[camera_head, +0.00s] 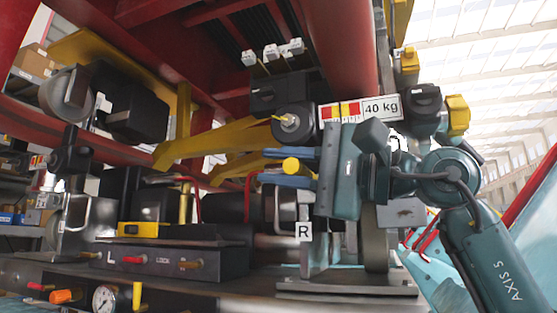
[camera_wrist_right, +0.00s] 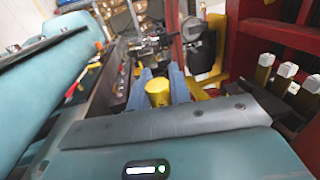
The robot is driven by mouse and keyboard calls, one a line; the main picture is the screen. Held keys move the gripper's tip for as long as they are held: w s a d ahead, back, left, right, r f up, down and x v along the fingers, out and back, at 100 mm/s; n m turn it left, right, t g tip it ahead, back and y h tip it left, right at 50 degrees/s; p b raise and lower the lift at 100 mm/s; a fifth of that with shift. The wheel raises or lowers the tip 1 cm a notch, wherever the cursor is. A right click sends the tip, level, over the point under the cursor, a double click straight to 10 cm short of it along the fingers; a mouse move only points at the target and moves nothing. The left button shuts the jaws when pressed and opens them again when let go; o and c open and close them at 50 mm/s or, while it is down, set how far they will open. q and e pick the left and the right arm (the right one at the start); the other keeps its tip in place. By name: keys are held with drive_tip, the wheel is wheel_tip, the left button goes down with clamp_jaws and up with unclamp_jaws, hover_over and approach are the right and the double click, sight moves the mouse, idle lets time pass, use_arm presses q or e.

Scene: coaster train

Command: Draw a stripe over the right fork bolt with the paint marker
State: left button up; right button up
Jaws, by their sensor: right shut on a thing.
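My right gripper (camera_head: 285,168) comes in from the right in the head view, its two blue fingers pointing left. It is shut on a yellow cylinder, taken as the paint marker (camera_head: 291,165), seen end-on. In the right wrist view the marker (camera_wrist_right: 158,92) sits between the blue fingers (camera_wrist_right: 163,82). Just above the gripper in the head view is a round dark hub with a silver bolt head (camera_head: 290,122), probably the right fork bolt. A small yellow streak shows at the bolt; I cannot tell whether it is paint. The marker's tip is hidden. My left gripper is not in view.
A "40 kg" sign (camera_head: 381,108) is right of the hub. An "R" plate (camera_head: 304,231) is below the gripper. Yellow bars (camera_head: 205,145) and a red beam (camera_head: 338,45) crowd the space. A pressure gauge (camera_head: 105,298) is at lower left.

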drive_tip(key=shift+w, duration=0.15)
drive_tip(key=shift+w+d, duration=0.15)
drive_tip(key=shift+w, duration=0.2)
drive_tip(key=shift+w+d, duration=0.2)
drive_tip(key=shift+w, duration=0.25)
idle(1.5)
drive_tip(key=shift+w+a, duration=0.1)
drive_tip(key=shift+a, duration=0.25)
idle(0.4)
